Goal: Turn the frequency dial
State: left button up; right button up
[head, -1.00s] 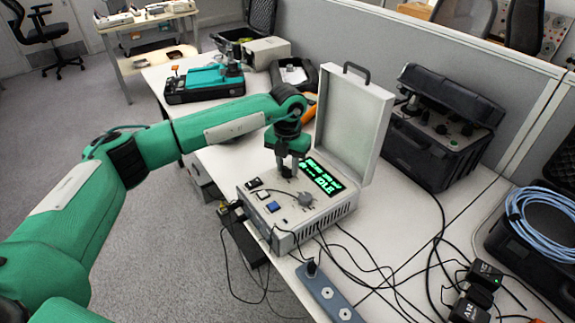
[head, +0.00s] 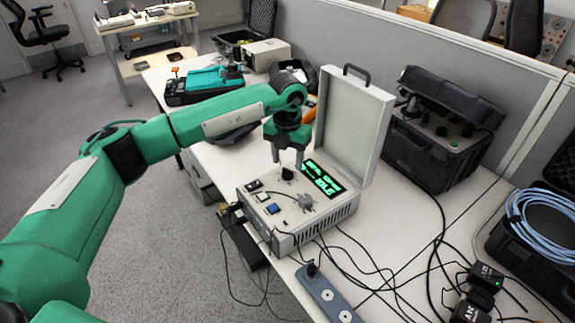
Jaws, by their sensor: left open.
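The calibrator (head: 290,235) is a light grey box on the table with its lid (head: 352,130) raised. Its panel has a lit green display (head: 325,180), a small black knob (head: 288,173) and a larger grey dial (head: 305,201). I cannot read which one is the frequency dial. My left gripper (head: 287,162) points down just above the black knob, with its fingers apart and nothing between them. The grey dial lies nearer the front, clear of the fingers. My right gripper is not in view.
A blue button (head: 272,208) and small switches sit on the panel's left. The open lid stands close behind my left gripper. A black case (head: 440,130) is at the right. Cables and a power strip (head: 328,292) lie in front. A teal-topped device (head: 205,82) stands farther back.

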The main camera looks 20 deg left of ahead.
aim_at(287, 169)
pick_arm(q)
notch_tip(287, 169, up, 11)
jog(key=shift+b, duration=0.3)
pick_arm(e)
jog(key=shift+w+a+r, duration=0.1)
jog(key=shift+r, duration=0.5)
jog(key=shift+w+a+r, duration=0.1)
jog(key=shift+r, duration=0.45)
